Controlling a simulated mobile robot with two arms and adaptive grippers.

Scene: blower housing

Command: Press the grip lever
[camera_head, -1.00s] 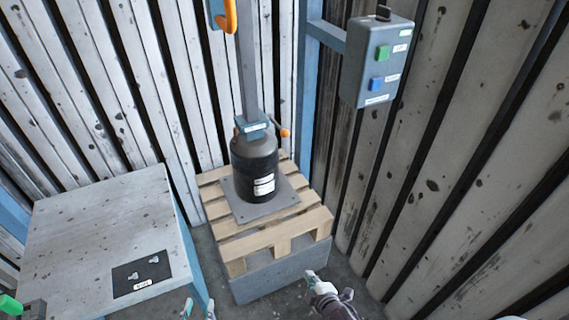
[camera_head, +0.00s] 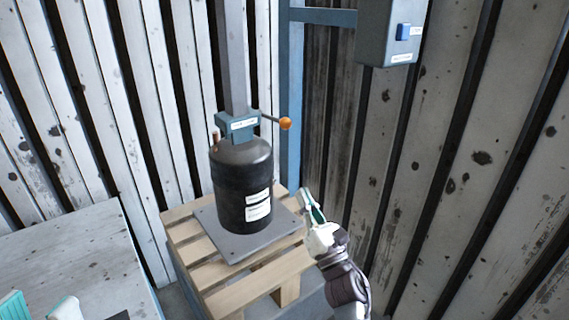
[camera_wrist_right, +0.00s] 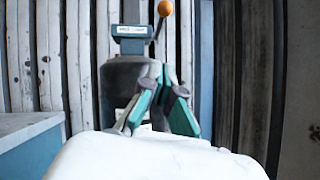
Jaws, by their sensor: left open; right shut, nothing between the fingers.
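A lever with an orange ball end (camera_head: 285,124) sticks out to the right of a blue labelled block (camera_head: 238,125). I take it to be the grip lever; the label is too small to read. The block sits on top of a black cylindrical housing (camera_head: 242,185). In the right wrist view the orange ball (camera_wrist_right: 165,8) shows at the top, above my right gripper (camera_wrist_right: 164,84). My right gripper (camera_head: 311,196) is shut and empty, right of the housing and below the ball, apart from both. My left gripper (camera_head: 40,306) is open and empty over the table at the lower left.
The housing stands on a grey plate (camera_head: 218,236) on a wooden pallet (camera_head: 245,293). A grey post (camera_head: 233,60) rises above the block. A control box with a blue button (camera_head: 403,32) hangs at the upper right. A table (camera_head: 70,255) stands left. Corrugated walls enclose the corner.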

